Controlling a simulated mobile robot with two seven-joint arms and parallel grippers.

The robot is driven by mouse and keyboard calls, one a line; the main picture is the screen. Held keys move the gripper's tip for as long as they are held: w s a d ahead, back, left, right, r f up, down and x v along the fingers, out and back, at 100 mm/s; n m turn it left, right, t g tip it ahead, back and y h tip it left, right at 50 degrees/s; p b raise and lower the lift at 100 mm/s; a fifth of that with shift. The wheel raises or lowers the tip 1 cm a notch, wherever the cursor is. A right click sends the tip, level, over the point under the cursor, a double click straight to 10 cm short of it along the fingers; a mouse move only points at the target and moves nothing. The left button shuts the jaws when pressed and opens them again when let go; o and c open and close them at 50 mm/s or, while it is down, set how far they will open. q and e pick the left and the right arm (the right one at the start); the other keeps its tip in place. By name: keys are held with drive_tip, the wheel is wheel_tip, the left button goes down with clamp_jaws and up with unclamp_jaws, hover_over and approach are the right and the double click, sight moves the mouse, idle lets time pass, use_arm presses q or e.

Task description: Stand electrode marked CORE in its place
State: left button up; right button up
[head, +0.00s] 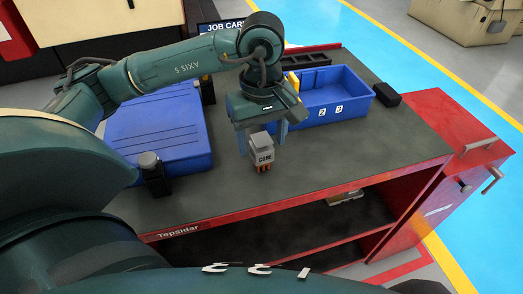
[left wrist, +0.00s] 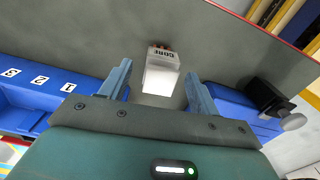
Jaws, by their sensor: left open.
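The electrode marked CORE (head: 262,142) is a pale grey block with a dark-lettered label and orange copper at its end, over the grey benchtop. In the left wrist view the electrode (left wrist: 161,76) shows between and just beyond the finger tips, with a gap on each side. My left gripper (head: 261,133) is open above and behind it, fingers pointing down; it also shows in the left wrist view (left wrist: 158,82). I cannot tell whether the block touches the bench. A blue bin (head: 345,112) with number labels, 2 and 3 readable, stands to the right. My right gripper is not in view.
A large blue container (head: 160,120) is on the bench at left, with a black knobbed fixture (head: 155,178) at its front. A black block (head: 387,95) sits right of the numbered bin, and a dark slotted rack (head: 306,61) behind it. The benchtop's front right is clear.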

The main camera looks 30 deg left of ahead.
use_arm(q)
drive_tip(key=shift+f, duration=1.6)
drive_tip(key=shift+c, duration=0.3)
drive_tip(key=shift+r, duration=0.1)
clamp_jaws()
